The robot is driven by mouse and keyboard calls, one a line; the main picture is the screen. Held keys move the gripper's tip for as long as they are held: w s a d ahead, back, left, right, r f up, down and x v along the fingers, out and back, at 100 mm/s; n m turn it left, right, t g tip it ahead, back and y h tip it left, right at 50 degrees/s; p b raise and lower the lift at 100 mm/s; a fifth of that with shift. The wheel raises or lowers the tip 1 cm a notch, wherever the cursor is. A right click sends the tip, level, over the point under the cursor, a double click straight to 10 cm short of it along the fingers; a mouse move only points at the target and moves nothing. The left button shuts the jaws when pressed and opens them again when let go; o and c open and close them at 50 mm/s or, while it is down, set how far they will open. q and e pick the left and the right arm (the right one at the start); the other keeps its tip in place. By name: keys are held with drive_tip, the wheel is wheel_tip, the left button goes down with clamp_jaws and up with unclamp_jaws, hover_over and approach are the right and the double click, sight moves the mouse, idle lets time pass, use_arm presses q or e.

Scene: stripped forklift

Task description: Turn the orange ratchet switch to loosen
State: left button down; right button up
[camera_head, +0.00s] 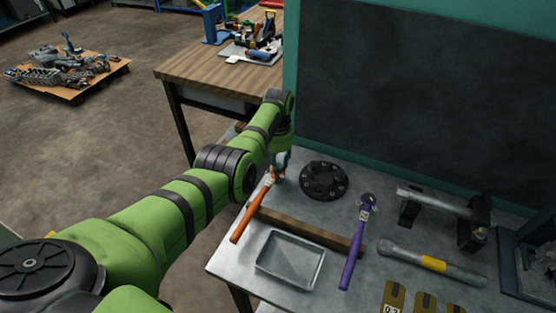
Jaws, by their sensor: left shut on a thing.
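The orange ratchet (251,210) rests at a slant near the left edge of the grey workbench top (232,257), its handle end pointing toward me and its head away. My green left arm reaches in from the left. My left gripper (279,170) points down at the ratchet's head and is shut on it. The fingers and wrist largely cover the head, so its switch cannot be made out. My right gripper is not in view.
Right of the gripper lies a black round flange (324,180). A purple ratchet (355,243) leans on a wooden strip (308,230). An empty metal tray (291,259) sits in front. A yellow-banded bar (432,263) and a mounted shaft (435,201) are at right.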

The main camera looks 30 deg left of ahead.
use_arm(q)
drive_tip(key=n, duration=0.3)
drive_tip(key=shift+n, duration=0.4)
drive_tip(key=n, duration=0.3)
drive_tip(key=shift+n+p, duration=0.3)
drive_tip(key=shift+p, duration=0.1)
drive_tip(key=n, duration=0.3)
drive_tip(key=shift+n, duration=0.3)
drive_tip(key=shift+s+f+n, duration=0.1)
drive_tip(key=shift+n, duration=1.7)
drive_tip(key=c, duration=0.9)
unclamp_jaws()
